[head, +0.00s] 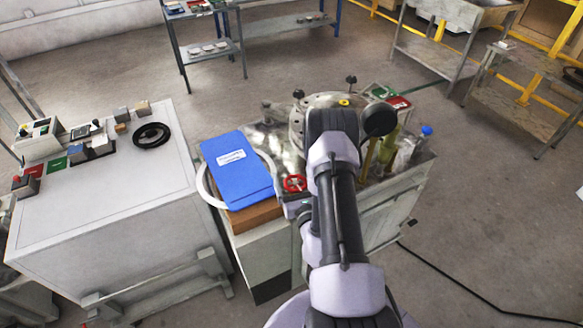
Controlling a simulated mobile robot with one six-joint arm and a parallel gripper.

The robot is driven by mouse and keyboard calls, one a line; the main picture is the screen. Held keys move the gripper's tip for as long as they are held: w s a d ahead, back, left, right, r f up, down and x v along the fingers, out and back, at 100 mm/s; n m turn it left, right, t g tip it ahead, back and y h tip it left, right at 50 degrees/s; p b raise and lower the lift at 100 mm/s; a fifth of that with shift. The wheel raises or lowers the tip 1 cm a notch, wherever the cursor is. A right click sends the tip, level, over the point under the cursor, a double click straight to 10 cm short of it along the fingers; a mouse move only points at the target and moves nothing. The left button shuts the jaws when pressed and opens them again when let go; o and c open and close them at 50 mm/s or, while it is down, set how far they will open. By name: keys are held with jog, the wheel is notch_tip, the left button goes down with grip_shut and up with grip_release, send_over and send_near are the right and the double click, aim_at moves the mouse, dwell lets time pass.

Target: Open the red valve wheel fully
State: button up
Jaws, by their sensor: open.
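The red valve wheel (294,183) is a small round handwheel with spokes. It sits near the front of the cluttered bench, just left of my arm and right of the blue folder. Its face is visible from above, but its stem and mounting are too small to make out. How far it is turned cannot be told. My arm rises from the bottom of the picture and passes close to the right of the wheel. My gripper cannot be made out; the arm's links seem to hide it. Nothing is seen touching the wheel.
A blue folder (237,167) lies left of the wheel, over a white ring (204,187). A metal flange (318,104) and clear bottles (405,153) crowd the bench behind and right of my arm. A white table (110,215) with small items stands left. A cable (455,279) crosses the floor.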

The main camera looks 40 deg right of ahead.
aim_at(287, 185)
jog(key=shift+a, duration=0.1)
jog(key=c, duration=1.4)
